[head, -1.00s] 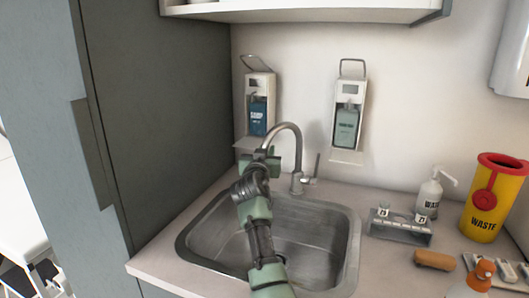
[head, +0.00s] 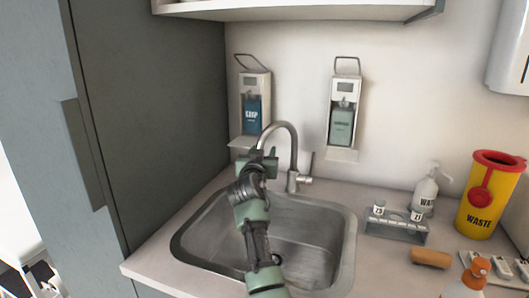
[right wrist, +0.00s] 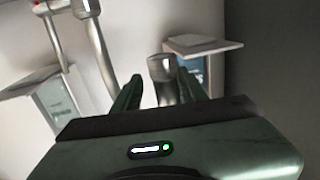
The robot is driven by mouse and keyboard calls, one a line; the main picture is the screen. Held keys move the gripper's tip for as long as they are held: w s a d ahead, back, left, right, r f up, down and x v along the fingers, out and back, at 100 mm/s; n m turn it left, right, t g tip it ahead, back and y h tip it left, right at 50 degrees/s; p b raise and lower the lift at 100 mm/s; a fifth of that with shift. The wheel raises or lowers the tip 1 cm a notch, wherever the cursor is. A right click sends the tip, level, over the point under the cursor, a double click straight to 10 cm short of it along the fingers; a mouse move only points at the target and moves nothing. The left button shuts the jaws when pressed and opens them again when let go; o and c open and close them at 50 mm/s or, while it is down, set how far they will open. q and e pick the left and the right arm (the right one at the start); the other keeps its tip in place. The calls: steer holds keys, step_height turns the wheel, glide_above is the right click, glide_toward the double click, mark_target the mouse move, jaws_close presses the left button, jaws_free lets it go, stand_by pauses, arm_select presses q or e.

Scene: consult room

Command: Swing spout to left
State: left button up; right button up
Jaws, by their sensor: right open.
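The metal spout (head: 291,135) arches up from the faucet base behind the sink and bends over to the left. Its downturned end is at the far left of the arch, partly hidden behind my right gripper (head: 258,160). In the right wrist view, the spout end (right wrist: 162,72) sits between the two green fingers of my right gripper (right wrist: 157,92), with gaps visible on both sides. The fingers are open. The faucet lever (head: 307,168) stands at the right of the base. My left gripper is not in view.
The steel sink basin (head: 300,240) lies below my right arm. Two wall dispensers (head: 256,105) (head: 342,118) hang behind the faucet. A dark cabinet side closes off the left. A tube rack (head: 395,230), pump bottle (head: 425,195) and yellow waste bin (head: 488,200) stand right.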

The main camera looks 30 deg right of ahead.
steer(key=v, duration=0.7)
steer(key=shift+b, duration=0.45)
